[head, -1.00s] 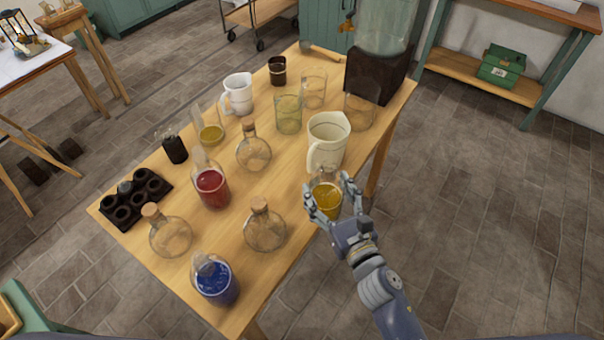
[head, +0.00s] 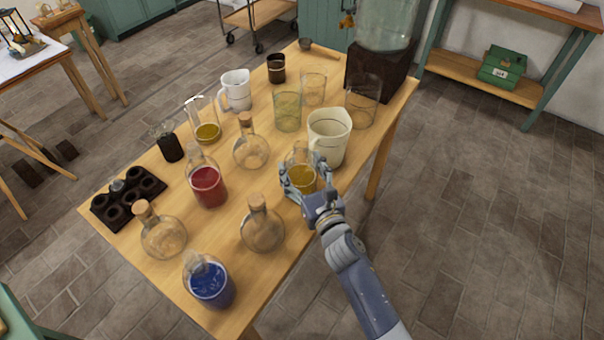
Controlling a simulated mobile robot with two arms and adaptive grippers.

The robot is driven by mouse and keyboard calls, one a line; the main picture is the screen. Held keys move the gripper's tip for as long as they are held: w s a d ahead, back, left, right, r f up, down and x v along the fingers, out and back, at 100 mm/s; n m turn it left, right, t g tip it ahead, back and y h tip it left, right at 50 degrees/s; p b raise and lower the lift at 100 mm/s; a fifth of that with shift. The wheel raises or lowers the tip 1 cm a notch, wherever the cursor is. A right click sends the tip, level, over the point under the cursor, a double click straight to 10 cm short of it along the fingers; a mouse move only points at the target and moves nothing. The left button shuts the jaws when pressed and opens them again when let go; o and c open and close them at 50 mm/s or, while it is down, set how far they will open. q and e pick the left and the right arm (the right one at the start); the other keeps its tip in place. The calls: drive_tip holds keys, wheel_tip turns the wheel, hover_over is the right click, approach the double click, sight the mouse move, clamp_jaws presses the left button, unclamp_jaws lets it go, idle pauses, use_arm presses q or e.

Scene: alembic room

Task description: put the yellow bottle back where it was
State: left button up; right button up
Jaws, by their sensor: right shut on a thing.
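The yellow bottle (head: 303,178), clear glass with yellow liquid low inside, is near the right edge of the wooden table (head: 218,262). My right gripper (head: 302,186) is shut around its lower part, coming from the front right. The bottle looks upright, just in front of the cream jug (head: 328,137). Whether its base touches the table I cannot tell; the fingers hide part of it. My left gripper is not in view.
Close by stand a corked round flask (head: 263,230), another corked flask (head: 251,150), a red bottle (head: 208,185) and a blue bottle (head: 209,284). A second vessel with yellow liquid (head: 208,132) stands farther left. A dark holed rack (head: 128,197) lies at the left edge.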

drive_tip(key=shift+r, duration=0.2)
drive_tip(key=shift+f, duration=0.15)
drive_tip(key=o, duration=1.7)
drive_tip(key=shift+f, duration=0.15)
drive_tip(key=shift+s+d, duration=0.1)
drive_tip(key=shift+s, duration=0.15)
drive_tip(key=v, duration=1.1)
drive_tip(key=shift+s, duration=0.3)
drive_tip(key=shift+w+d, duration=0.1)
drive_tip(key=shift+d, duration=0.05)
